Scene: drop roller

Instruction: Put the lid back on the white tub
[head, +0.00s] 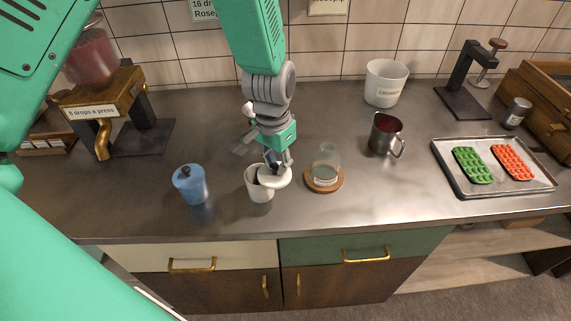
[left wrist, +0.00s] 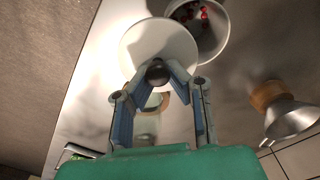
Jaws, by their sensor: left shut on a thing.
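The white tub (head: 259,189) stands open near the front edge of the counter. In the left wrist view the tub (left wrist: 212,38) shows a few small red pieces inside. My left gripper (head: 276,163) is above and slightly right of it, shut on the dark knob of the white lid (head: 277,178). In the left wrist view my left gripper (left wrist: 156,76) grips that knob, and the lid (left wrist: 150,42) overlaps one side of the tub's rim without covering the opening. I cannot tell whether lid and rim touch. My right gripper is not in view.
A blue lidded jar (head: 190,185) stands left of the tub. A glass jar on a wooden coaster (head: 323,186) stands close on the right. Farther right are a metal jug (head: 385,134), a white bucket (head: 385,84) and a tray (head: 505,187) with green and red molds.

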